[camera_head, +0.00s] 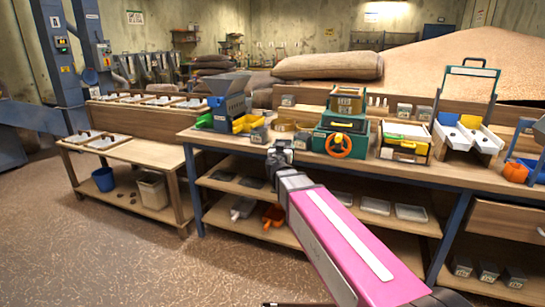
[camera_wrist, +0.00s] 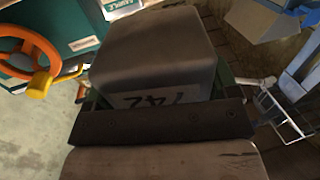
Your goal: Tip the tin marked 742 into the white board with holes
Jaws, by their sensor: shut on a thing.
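My gripper (camera_head: 281,152) is shut on a grey tin (camera_wrist: 155,45) and holds it in front of the bench, left of the green machine. The label of the tin reads 742 and appears upside down in the wrist view. The inside of the tin is hidden, and I cannot tell how far it is tilted. No holes can be made out on any white board. A white-topped wooden box (camera_head: 404,131) with a yellow drawer stands right of the green machine. A white two-chute stand (camera_head: 468,137) with blue and yellow parts stands further right.
The green machine (camera_head: 341,139) has an orange handwheel, which also shows in the wrist view (camera_wrist: 30,55). A grey hopper (camera_head: 228,95) and small tins stand on the workbench (camera_head: 385,176). Shelves below hold trays and scoops. The floor (camera_head: 105,245) at left is open.

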